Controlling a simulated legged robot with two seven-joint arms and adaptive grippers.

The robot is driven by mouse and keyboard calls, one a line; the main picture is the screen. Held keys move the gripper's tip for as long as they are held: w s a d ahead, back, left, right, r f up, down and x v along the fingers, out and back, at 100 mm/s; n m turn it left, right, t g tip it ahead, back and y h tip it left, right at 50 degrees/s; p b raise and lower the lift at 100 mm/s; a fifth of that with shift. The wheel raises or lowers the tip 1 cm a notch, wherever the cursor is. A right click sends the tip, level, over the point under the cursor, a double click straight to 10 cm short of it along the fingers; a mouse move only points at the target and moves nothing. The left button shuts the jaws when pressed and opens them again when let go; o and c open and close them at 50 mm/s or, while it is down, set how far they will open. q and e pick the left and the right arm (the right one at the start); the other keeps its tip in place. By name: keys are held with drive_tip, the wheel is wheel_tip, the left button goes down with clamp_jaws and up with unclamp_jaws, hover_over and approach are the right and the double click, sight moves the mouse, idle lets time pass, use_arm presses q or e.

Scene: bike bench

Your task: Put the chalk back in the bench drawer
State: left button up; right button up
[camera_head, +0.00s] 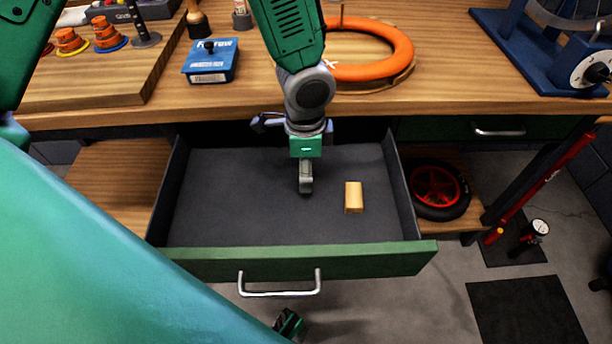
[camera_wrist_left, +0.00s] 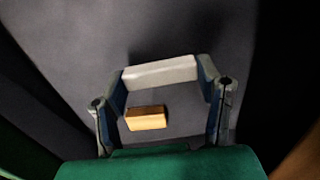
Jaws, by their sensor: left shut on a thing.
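My left gripper (camera_head: 305,176) reaches down from above into the open bench drawer (camera_head: 290,264). It is shut on a pale, whitish bar, which I take to be the chalk (camera_wrist_left: 160,73); the bar spans between the two fingertips in the left wrist view. In the head view the bar is mostly hidden by the fingers. The chalk is inside the drawer's outline, low over its dark floor; I cannot tell whether it touches. The drawer has a green front and a silver handle.
A yellow block (camera_head: 353,197) lies on the drawer floor just right of my left gripper. The bench top (camera_head: 270,99) overhangs the drawer's back. It carries a blue box (camera_head: 210,62) and an orange ring (camera_head: 385,68). Much of the drawer floor is clear.

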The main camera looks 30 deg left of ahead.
sight(298, 181)
use_arm(q)
drive_tip(key=a+f, duration=0.2)
drive_tip(key=f, duration=0.1)
drive_tip(key=shift+a+f+b, duration=0.3)
drive_tip(key=shift+c, duration=0.3)
drive_tip(key=shift+a, duration=0.1)
drive_tip(key=shift+d, duration=0.85)
drive_tip(key=o, duration=1)
drive_tip(key=shift+d, duration=0.25)
drive_tip(key=shift+d+r, duration=0.1)
drive_tip(key=shift+a, duration=0.45)
drive_tip(key=shift+a+r, duration=0.1)
drive_tip(key=shift+a, duration=0.25)
wheel_tip(298, 181, up, 4)
drive_tip(key=shift+w+a+r+p, duration=0.1)
drive_tip(key=shift+r+p, duration=0.15)
drive_tip(key=shift+p, duration=0.45)
drive_tip(key=r, duration=0.2)
drive_tip(key=d+r+p, duration=0.1)
drive_tip(key=r, duration=0.3)
drive_tip(key=shift+d+r+p, duration=0.25)
drive_tip(key=shift+p, duration=0.05)
drive_tip(key=shift+a+r, duration=0.1)
drive_tip(key=shift+r, duration=0.2)
drive_tip(key=shift+a+r, duration=0.2)
drive_tip(key=shift+a, duration=0.35)
use_arm(e)
drive_tip(key=a+r, duration=0.2)
drive_tip(key=r, duration=0.1)
